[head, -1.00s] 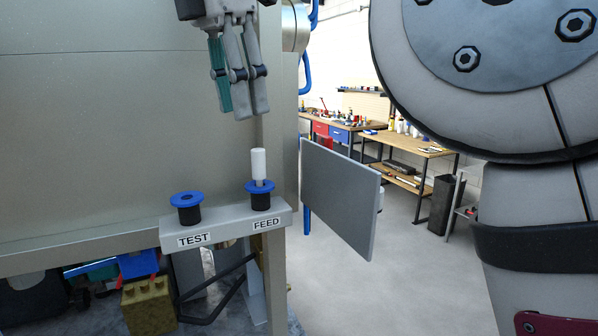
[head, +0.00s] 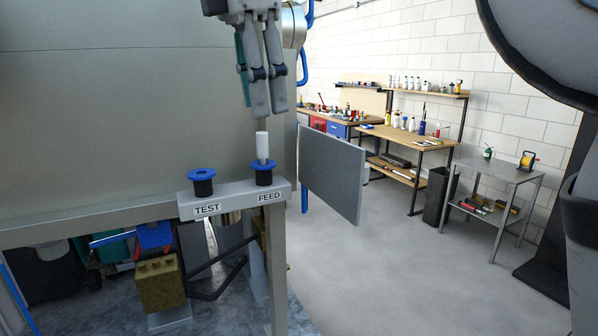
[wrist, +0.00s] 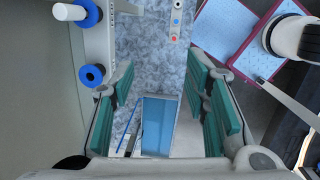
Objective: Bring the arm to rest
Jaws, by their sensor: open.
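My gripper (head: 268,112) hangs fingers down in the head view, above the FEED socket and in front of the large panel. In the wrist view its teal-padded fingers (wrist: 165,100) are spread apart with nothing between them. A white tube (head: 262,146) stands upright in the blue-rimmed FEED socket (head: 264,175), apart from the fingertips. The TEST socket (head: 202,182) to its left shows no tube. In the wrist view the white tube (wrist: 68,12) and the empty blue-rimmed socket (wrist: 91,76) lie left of the fingers.
A grey flat plate (head: 332,172) stands out just right of the sockets. Workbenches (head: 405,135) and a metal cart (head: 497,172) stand farther back by the wall. The floor (head: 400,265) between is open. A blue-and-pink board (wrist: 235,35) lies at upper right in the wrist view.

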